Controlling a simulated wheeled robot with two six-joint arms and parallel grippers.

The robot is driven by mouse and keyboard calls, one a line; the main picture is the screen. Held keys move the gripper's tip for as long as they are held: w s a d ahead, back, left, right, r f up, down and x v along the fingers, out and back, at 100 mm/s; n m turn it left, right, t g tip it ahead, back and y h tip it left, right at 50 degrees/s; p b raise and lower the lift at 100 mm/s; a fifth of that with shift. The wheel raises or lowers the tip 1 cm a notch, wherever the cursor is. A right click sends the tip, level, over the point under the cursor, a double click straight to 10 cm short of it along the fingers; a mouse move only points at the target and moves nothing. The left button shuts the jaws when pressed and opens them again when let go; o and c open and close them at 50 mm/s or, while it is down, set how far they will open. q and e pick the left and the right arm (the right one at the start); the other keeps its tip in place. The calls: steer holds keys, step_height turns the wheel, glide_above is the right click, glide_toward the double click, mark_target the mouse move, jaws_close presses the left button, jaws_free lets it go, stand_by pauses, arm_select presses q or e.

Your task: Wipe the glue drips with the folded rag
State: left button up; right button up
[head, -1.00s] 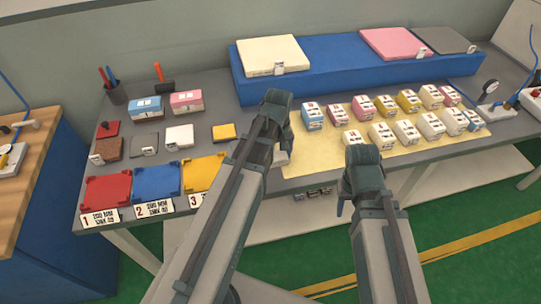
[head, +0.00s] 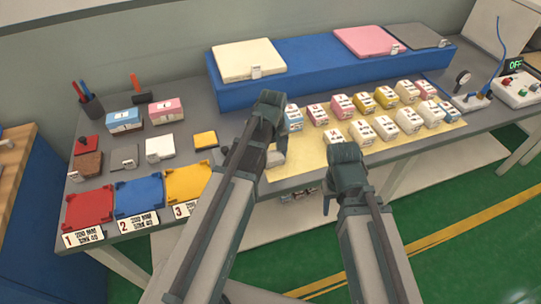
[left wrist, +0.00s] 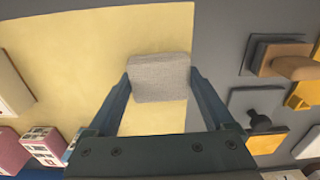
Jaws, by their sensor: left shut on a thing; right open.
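My left gripper (left wrist: 160,85) is shut on the folded rag (left wrist: 160,77), a small grey square pad between its two fingers in the left wrist view. In that view the rag is over the pale yellow sheet (left wrist: 75,60); I cannot tell if it touches. In the head view my left gripper (head: 272,140) is at the left end of the yellow sheet (head: 308,163), and the rag (head: 276,158) shows partly below it. My right gripper (head: 336,190) is open and empty in front of the table's front edge. I cannot make out any glue drips.
Several small labelled blocks (head: 387,127) stand in rows on the sheet. A blue riser (head: 340,72) with cream, pink and grey pads is behind. Red, blue and yellow trays (head: 139,193) are at left. A control box (head: 518,90) reading OFF is at right.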

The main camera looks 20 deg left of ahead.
arm_select(q)
steer(key=shift+r, duration=0.1)
step_height(320, 180, up, 6)
steer(key=p, duration=0.6)
step_height(320, 180, up, 3)
steer(key=p, duration=0.3)
stand_by(0.4)
